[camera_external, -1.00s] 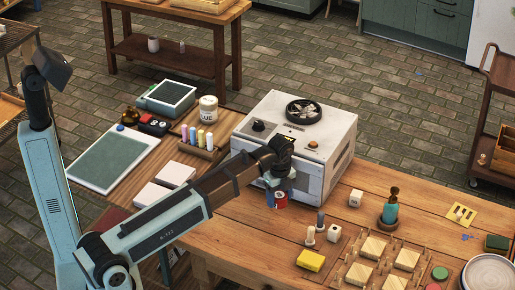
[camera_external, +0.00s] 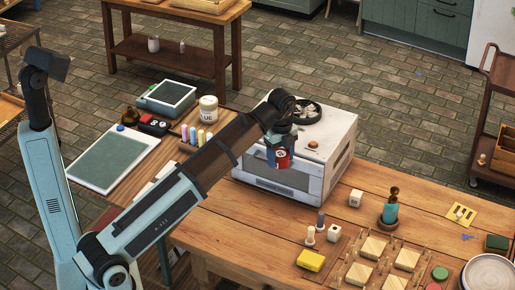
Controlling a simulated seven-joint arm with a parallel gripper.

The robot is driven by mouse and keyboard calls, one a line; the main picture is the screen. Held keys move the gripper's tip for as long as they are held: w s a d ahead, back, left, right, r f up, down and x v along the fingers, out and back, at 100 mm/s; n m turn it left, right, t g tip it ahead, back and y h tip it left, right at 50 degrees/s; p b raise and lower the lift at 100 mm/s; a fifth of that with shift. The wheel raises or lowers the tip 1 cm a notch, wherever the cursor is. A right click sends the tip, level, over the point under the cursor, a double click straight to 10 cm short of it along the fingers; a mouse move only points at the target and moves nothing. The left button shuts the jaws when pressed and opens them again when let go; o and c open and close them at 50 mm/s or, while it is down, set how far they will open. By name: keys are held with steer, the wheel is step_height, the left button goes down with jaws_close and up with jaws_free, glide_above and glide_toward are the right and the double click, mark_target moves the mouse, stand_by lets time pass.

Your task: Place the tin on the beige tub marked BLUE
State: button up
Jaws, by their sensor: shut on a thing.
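My gripper (camera_external: 272,155) is shut on the red tin (camera_external: 284,160), which has a pale mark on its side. It holds the tin in the air, in front of the white boxy machine in the picture. The beige tub (camera_external: 208,115) stands at the back of the left table, left of my gripper and apart from it. Its label shows dark letters that read "LUE"; the start of the word is out of sight. The tub's top is pale and looks clear.
The white machine (camera_external: 335,160) has a dark round dish (camera_external: 303,111) on top. Coloured sticks in a rack (camera_external: 199,138) stand in front of the tub.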

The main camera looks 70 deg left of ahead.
mark_target(281, 153)
step_height(281, 153, up, 3)
steer(key=w+a+r+n, duration=0.15)
steer(key=a+n, duration=0.25)
steer(key=a, duration=2.8)
steer(key=s+a+f+n, duration=0.1)
steer(key=s+a, duration=0.3)
steer(key=a, duration=0.5)
steer(key=s+a+n, duration=0.1)
steer(key=s+a, duration=0.2)
steer(key=a, duration=0.7)
steer(key=s+a+f+n, duration=0.15)
steer(key=s+a, duration=0.25)
steer(key=a, duration=0.5)
steer(key=shift+d+f, duration=0.1)
steer(key=shift+f, duration=7)
steer(key=shift+f, duration=0.1)
